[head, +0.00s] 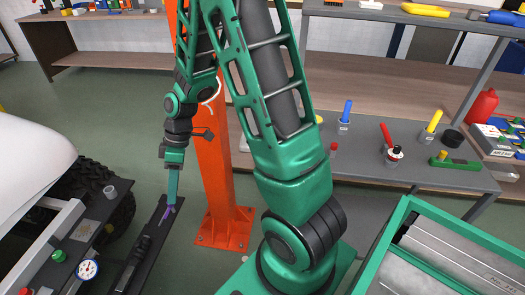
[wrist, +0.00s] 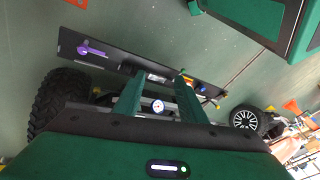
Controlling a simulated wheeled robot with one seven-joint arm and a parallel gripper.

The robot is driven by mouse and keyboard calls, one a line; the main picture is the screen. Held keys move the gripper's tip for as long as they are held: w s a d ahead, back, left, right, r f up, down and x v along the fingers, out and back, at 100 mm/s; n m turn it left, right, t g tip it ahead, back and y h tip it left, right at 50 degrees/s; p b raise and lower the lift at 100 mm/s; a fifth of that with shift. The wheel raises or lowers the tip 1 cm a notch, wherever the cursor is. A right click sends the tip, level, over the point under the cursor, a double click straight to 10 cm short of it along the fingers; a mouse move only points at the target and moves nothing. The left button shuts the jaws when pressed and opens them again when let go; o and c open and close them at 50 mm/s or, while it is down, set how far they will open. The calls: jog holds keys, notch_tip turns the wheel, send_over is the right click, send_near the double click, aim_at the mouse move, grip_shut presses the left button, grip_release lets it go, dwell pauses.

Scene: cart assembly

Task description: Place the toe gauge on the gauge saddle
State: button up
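A round white dial gauge with a dark rim (head: 88,268) sits on the cart frame at lower left. It also shows in the wrist view (wrist: 158,106), beyond the gap between my fingers. A purple piece (head: 168,213) lies on a long dark board (head: 160,238); in the wrist view the purple piece (wrist: 92,51) is near the board's left end, left of my fingers. I cannot tell for sure which piece is the toe gauge and which the saddle. My gripper (wrist: 160,74) is open and empty, its fingers apart. In the head view my gripper (head: 171,198) points down near the purple piece.
A black tyre (head: 118,205) and a white body panel (head: 30,155) stand at left. An orange post (head: 215,170) rises just right of my gripper. A grey bench (head: 360,155) with coloured tools stands behind at right. A green-edged case (head: 440,255) is at lower right.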

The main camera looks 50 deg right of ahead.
jog(key=s+d+r+m+h, duration=0.3)
jog(key=s+d+r+m, duration=0.6)
jog(key=d, duration=0.3)
jog(key=s+d+r+m, duration=0.2)
jog(key=s+r+m, duration=0.1)
jog(key=s, duration=0.4)
jog(key=s+d+r+m+h, duration=0.1)
jog(key=s+d+r+m, duration=0.2)
jog(key=s, duration=0.4)
jog(key=shift+r+m+t, duration=0.4)
jog(key=shift+r+m, duration=0.2)
jog(key=shift+m, duration=0.3)
jog(key=shift+d, duration=0.1)
jog(key=shift+w+f+h, duration=0.25)
jog(key=shift+w+h, duration=0.05)
jog(key=shift+w, duration=0.3)
